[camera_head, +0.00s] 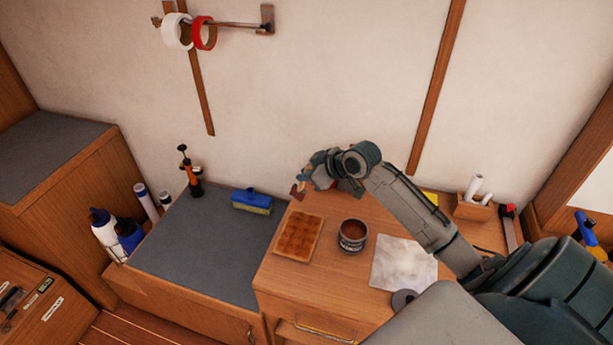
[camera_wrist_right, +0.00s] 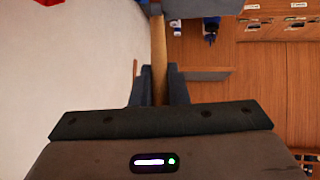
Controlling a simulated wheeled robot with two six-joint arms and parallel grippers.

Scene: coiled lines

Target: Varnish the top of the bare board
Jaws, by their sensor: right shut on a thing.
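The board (camera_head: 299,237) lies flat on the wooden worktop, pale at its rim with darker brown, glossy-looking patches over most of its top. An open tin (camera_head: 352,236) of brown liquid stands just to its right. My right gripper (camera_head: 309,178) is above the back of the worktop, behind the board and apart from it. It is shut on a brush, whose brown end (camera_head: 297,191) shows in the head view. In the right wrist view the brush's wooden handle (camera_wrist_right: 159,60) stands between the fingers. My left gripper is not in view.
A white sheet (camera_head: 403,264) lies right of the tin, with a dark grey roll (camera_head: 403,300) at its front. A blue and yellow sponge block (camera_head: 251,201) sits on the grey counter (camera_head: 205,250) to the left. Bottles (camera_head: 105,230) stand at the far left. A wooden holder (camera_head: 473,208) stands back right.

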